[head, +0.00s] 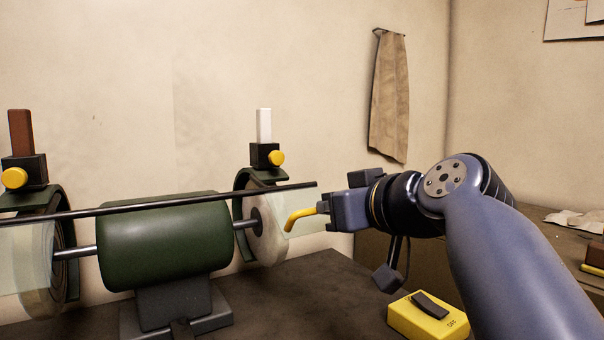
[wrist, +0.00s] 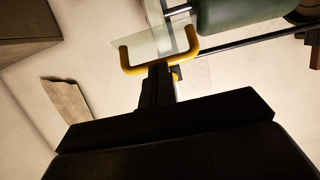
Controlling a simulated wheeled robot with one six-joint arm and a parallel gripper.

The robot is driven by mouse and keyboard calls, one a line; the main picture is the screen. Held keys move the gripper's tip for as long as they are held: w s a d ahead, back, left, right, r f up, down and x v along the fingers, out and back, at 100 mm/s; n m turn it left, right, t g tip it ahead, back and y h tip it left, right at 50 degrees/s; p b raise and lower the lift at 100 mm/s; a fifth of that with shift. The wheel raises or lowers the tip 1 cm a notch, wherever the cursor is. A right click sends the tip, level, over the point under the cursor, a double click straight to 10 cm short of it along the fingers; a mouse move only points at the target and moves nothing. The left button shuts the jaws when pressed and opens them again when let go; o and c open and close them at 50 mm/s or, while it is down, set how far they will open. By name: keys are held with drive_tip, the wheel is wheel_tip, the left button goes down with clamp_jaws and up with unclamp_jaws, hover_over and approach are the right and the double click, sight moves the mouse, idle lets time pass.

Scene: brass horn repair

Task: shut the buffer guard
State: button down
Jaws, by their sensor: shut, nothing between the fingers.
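The buffer has a green motor housing (head: 165,240) between two wheels; the right wheel (head: 268,225) is pale. The guard's clear panel (head: 305,213) lies in front of the right wheel, along a dark rod (head: 190,199) that crosses the machine. A yellow handle (head: 299,217) sits on that panel; in the wrist view the handle (wrist: 160,67) is a wide U on the clear panel (wrist: 152,43). My gripper (head: 326,208) is shut and empty, its fingertips (wrist: 160,70) at the handle's bar. I cannot tell whether they touch it.
A yellow switch box (head: 428,316) marked OFF stands on the bench (head: 335,290), below my arm. Compound bars stand in holders with yellow knobs (head: 276,158) above the wheels. A tan cloth (head: 388,98) hangs on the wall. A second bench (head: 565,245) is at the right.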

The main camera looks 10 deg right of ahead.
sight(316, 231)
drive_tip(key=shift+w+a+f+t+y+b, duration=0.15)
drive_tip(key=shift+f+t+y+b, duration=0.25)
drive_tip(key=shift+f+b, duration=0.9)
drive_tip(key=shift+w+d+f+t+y+b, duration=0.15)
drive_tip(key=shift+f+t+b, duration=0.4)
drive_tip(key=shift+b, duration=1.4)
drive_tip(key=b, duration=0.1)
drive_tip(key=f+b, duration=0.1)
drive_tip(key=b, duration=0.1)
drive_tip(key=shift+w+a+f, duration=0.2)
drive_tip(key=shift+w, duration=0.05)
drive_tip(key=shift+w+a+f+b, duration=0.25)
drive_tip(key=shift+w+f+b, duration=0.35)
drive_tip(key=shift+f+b, duration=0.2)
drive_tip(key=shift+w+a+f+b, duration=0.25)
drive_tip(key=shift+w+f+b, duration=0.35)
drive_tip(key=shift+b, duration=0.25)
drive_tip(key=shift+w+a+f+b, duration=0.25)
drive_tip(key=shift+w+f+b, duration=0.3)
drive_tip(key=shift+f+b, duration=0.3)
drive_tip(key=shift+r, duration=0.1)
